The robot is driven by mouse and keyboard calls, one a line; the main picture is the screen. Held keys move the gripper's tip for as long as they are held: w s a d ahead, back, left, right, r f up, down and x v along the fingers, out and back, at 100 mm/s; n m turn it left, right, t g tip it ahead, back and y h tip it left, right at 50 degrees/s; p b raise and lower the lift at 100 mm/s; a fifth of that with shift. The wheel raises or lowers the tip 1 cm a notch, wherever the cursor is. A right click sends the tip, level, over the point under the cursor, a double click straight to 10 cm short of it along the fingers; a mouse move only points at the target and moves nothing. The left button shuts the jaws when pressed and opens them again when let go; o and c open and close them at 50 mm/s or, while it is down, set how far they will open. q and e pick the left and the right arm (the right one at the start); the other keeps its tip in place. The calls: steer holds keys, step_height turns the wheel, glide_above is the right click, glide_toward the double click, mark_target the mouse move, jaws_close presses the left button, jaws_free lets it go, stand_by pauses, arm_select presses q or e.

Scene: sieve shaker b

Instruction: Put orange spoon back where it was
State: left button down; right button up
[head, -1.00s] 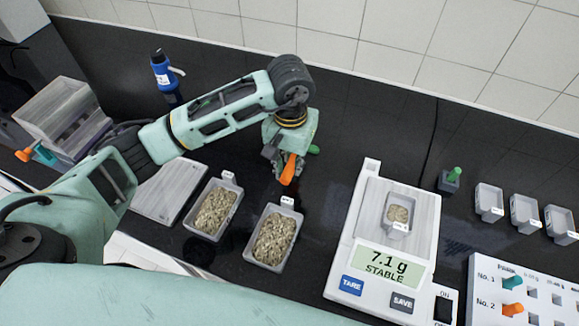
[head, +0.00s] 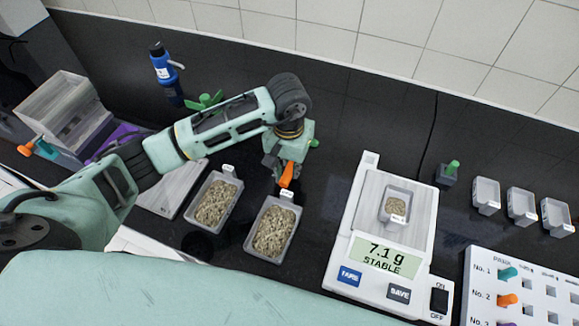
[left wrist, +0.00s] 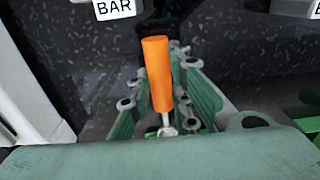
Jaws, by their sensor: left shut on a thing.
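The orange spoon shows its orange handle (head: 287,174) in the head view, below my left gripper (head: 284,165). In the left wrist view the handle (left wrist: 158,72) stands between the two green fingers, with a bit of metal shaft under it. My left gripper (left wrist: 165,105) is shut on the spoon, above the black bench behind the grain trays. My right gripper is not in view.
Two grain trays (head: 244,236) (head: 194,224) stand in front of the gripper. A scale (head: 356,210) reading 7.1 g carries a small tray (head: 410,204). A green-knobbed block (head: 447,176), small empty trays (head: 487,208) and a blue bottle (head: 163,72) stand around. Bare bench lies left of the scale.

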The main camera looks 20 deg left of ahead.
arm_select(q)
steer(key=shift+f+b, duration=0.3)
steer(key=c, duration=1.7)
jaws_free()
steer(key=shift+o, duration=0.4)
steer(key=shift+r, duration=0.1)
